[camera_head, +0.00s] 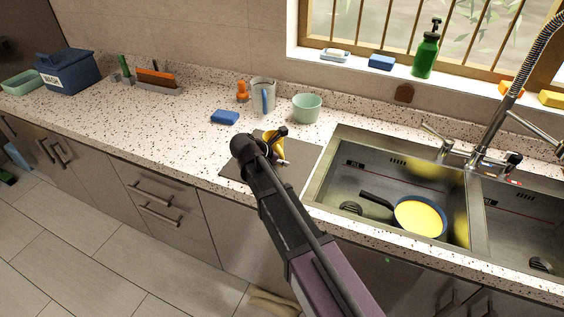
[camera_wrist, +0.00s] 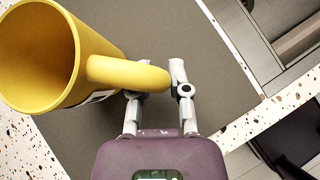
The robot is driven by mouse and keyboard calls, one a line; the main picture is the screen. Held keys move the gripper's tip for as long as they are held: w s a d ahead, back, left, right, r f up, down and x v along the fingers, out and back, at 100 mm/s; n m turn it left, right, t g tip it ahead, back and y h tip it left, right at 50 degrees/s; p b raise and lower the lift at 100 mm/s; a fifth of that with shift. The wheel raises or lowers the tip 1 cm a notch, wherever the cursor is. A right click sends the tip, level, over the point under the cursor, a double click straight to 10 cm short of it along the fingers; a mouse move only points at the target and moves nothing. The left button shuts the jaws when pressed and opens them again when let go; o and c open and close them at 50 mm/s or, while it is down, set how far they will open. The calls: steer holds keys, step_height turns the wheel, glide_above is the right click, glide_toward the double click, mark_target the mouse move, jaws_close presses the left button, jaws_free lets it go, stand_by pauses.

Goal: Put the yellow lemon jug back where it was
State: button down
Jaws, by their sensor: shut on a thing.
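The yellow jug (camera_head: 279,151) is over the grey mat (camera_head: 236,166) on the counter, left of the sink, partly hidden by my arm. In the wrist view the jug (camera_wrist: 42,62) is at the upper left, its open mouth facing the camera and its handle reaching right between my fingers. My gripper (camera_wrist: 155,82) is shut on this handle. In the head view my gripper is mostly hidden behind my wrist. I cannot tell whether the jug's base touches the mat.
A blue sponge (camera_head: 225,117), a grey container (camera_head: 263,95), an orange item (camera_head: 242,91) and a pale green cup (camera_head: 307,107) stand behind the mat. The sink (camera_head: 345,180), at right, holds a yellow pan (camera_head: 419,218). The left counter has clear room.

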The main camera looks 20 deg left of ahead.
steer(key=shift+f, duration=0.1)
steer(key=c, duration=0.6)
jaws_free()
steer(key=shift+p+v, duration=0.8)
steer(key=shift+v, duration=0.25)
steer(key=p+v, duration=0.7)
steer(key=v, duration=0.3)
steer(key=shift+w, duration=0.15)
